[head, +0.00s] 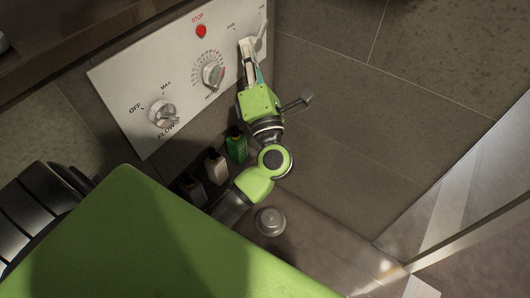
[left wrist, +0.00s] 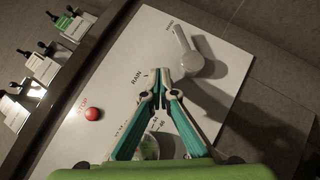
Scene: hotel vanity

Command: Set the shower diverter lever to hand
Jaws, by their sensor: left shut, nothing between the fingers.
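The white diverter lever (left wrist: 190,62) is on the wall panel (left wrist: 105,70). In the left wrist view its narrow arm points up toward a small label at the panel's top edge, too small to read surely. A RAIN label (left wrist: 138,77) is left of the lever. My left gripper (left wrist: 161,72) is shut and empty, its fingertips close beside the lever's round base; I cannot tell if they touch. In the head view the lever (head: 263,36) shows partly behind my left gripper (head: 247,42), at the panel's right end. My right gripper is not in view.
The panel also has a red STOP button (head: 201,31), a temperature knob (head: 213,75) and a FLOW knob (head: 162,113). A green bottle (head: 236,146) and a white bottle (head: 216,168) stand below it. A glass edge (head: 470,218) is at the right. The tiled wall between is clear.

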